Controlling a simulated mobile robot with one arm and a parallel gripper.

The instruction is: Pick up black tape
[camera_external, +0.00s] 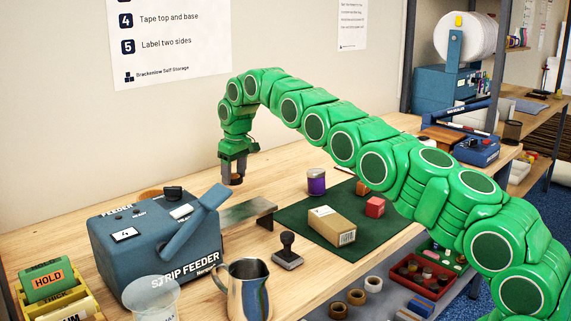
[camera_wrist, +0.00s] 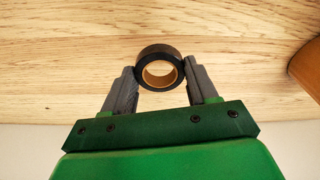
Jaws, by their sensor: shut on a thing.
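The black tape (camera_wrist: 147,55) is a dark roll with a tan inner core. In the wrist view it sits between the two grey fingers of my gripper (camera_wrist: 160,70), which touch its outer sides. In the external view my gripper (camera_external: 234,170) points down at the back of the wooden table, behind the strip feeder's metal chute. The tape (camera_external: 237,181) shows there only as a small dark and brown shape at the fingertips. I cannot tell whether it rests on the table or is slightly above it.
The blue strip feeder (camera_external: 150,245) stands left of my gripper, with its metal chute (camera_external: 247,212) in front. A purple-labelled jar (camera_external: 316,182), small carton (camera_external: 331,226) and red block (camera_external: 375,207) stand on the green mat (camera_external: 293,220). A stamp (camera_external: 287,254) and metal jug (camera_external: 246,290) are nearer.

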